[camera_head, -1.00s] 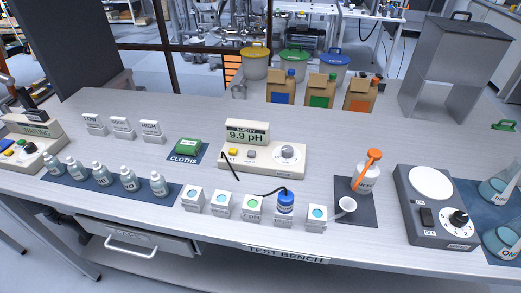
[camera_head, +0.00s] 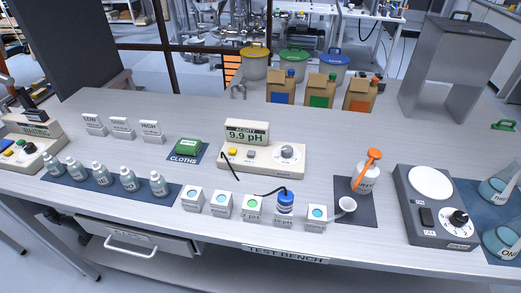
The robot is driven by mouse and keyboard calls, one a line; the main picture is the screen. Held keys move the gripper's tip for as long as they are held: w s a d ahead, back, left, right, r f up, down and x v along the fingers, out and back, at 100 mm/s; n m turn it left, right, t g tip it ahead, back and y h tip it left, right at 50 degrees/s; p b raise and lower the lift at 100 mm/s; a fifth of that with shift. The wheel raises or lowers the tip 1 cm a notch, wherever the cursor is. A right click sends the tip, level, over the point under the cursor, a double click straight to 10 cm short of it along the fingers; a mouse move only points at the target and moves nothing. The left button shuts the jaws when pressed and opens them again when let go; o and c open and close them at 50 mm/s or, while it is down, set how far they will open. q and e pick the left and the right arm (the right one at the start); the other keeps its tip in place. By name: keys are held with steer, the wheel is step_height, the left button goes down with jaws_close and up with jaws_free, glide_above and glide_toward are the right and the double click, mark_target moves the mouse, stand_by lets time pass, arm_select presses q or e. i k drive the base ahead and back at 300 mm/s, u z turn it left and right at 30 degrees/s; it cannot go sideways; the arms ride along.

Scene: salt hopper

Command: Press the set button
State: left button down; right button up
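A cream acidity meter (camera_head: 262,160) stands mid-bench, its display (camera_head: 247,133) reading 9.9 pH. The button lettering is too small to read, so I cannot tell which one is the set button. A black cable (camera_head: 230,167) runs down from the meter's front. Another length of cable leads to a blue probe-like piece (camera_head: 286,201) at one of the white sample holders. Neither of my grippers is in view.
White holders (camera_head: 222,204) line the front edge. Left are small bottles on a blue mat (camera_head: 75,187) and another cream device (camera_head: 30,143) with coloured buttons. Right are an orange-topped bottle (camera_head: 364,180), a white cup (camera_head: 347,205) and a grey dial device (camera_head: 440,205). A green cloth pack (camera_head: 188,146) lies left of the meter.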

mark_target(232, 151)
steer(key=z, duration=0.85)
steer(key=k, duration=0.55)
steer(key=z, duration=0.15)
